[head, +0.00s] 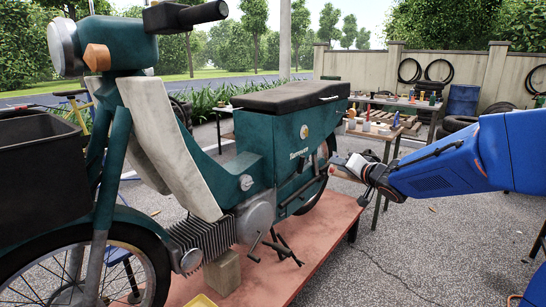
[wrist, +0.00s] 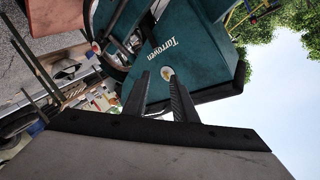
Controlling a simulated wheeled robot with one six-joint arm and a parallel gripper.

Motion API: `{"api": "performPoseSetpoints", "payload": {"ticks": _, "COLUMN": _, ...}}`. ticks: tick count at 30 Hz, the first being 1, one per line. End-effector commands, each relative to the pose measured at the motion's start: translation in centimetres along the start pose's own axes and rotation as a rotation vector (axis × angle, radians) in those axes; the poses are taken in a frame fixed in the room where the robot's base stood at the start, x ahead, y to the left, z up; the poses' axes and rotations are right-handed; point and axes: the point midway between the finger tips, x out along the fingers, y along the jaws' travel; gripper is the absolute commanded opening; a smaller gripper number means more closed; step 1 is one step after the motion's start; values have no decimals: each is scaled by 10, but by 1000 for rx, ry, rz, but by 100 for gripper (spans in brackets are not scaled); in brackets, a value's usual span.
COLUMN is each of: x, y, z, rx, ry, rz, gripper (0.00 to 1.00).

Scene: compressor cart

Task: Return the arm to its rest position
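My gripper (head: 340,167) is at the end of my blue arm, beside the rear of a teal moped (head: 283,138) in the head view. In the wrist view the two dark fingers of my gripper (wrist: 157,76) stand apart with nothing between them. The moped's teal side panel (wrist: 205,45), with its lettering and a round badge, shows beyond the fingertips, upside down. I cannot tell the exact gap between fingertips and panel, and no contact is visible.
Paved ground (head: 430,240) at the right is mostly clear.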

Motion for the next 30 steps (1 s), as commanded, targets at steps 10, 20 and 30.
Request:
{"api": "performPoseSetpoints", "payload": {"ticks": 10, "x": -120, "y": 40, "z": 0, "rx": -201, "ry": 18, "rz": 376, "gripper": 25}}
{"api": "performPoseSetpoints", "payload": {"ticks": 20, "x": -247, "y": 71, "z": 66, "rx": -316, "ry": -206, "rz": 631, "gripper": 25}}
{"api": "performPoseSetpoints", "payload": {"ticks": 30, "x": -370, "y": 76, "z": 179, "rx": -393, "ry": -589, "rz": 670, "gripper": 25}}
